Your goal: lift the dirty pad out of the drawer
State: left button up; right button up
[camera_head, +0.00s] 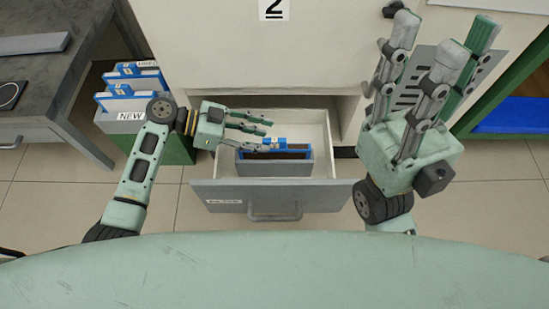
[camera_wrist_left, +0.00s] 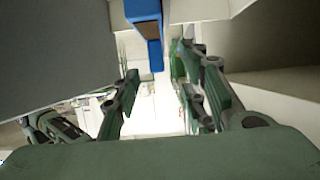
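The dirty pad (camera_head: 276,154), brown with a blue frame, stands in a grey-fronted holder inside the open drawer (camera_head: 272,195). My left gripper (camera_head: 270,135) is over the drawer, its fingers apart and pointing right, at the pad's blue top edge. In the left wrist view, the fingers (camera_wrist_left: 155,95) are spread with nothing between them, and the blue frame with a brown face (camera_wrist_left: 147,22) shows above and beyond them. Whether a finger touches the pad I cannot tell. My right gripper (camera_head: 445,40) is raised at the right, open and empty, fingers pointing up.
A bin labelled NEW (camera_head: 125,118) with several blue-framed pads stands left of the drawer. A dark table (camera_head: 60,85) is at the far left. A white cabinet (camera_head: 235,50) marked 2 rises behind the drawer. A green shelf (camera_head: 505,85) with a blue panel is at the right.

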aim_at(271, 140)
pick_arm(q)
jog(key=x, duration=0.2)
jog(key=b+x, duration=0.1)
jog(key=x, duration=0.1)
jog(key=shift+s+a+f, duration=0.1)
jog(key=shift+a+f, duration=0.1)
jog(key=shift+f, duration=0.1)
jog(key=shift+d+f+b, duration=0.1)
jog(key=shift+d+b, duration=0.2)
jog(key=shift+d, duration=0.15)
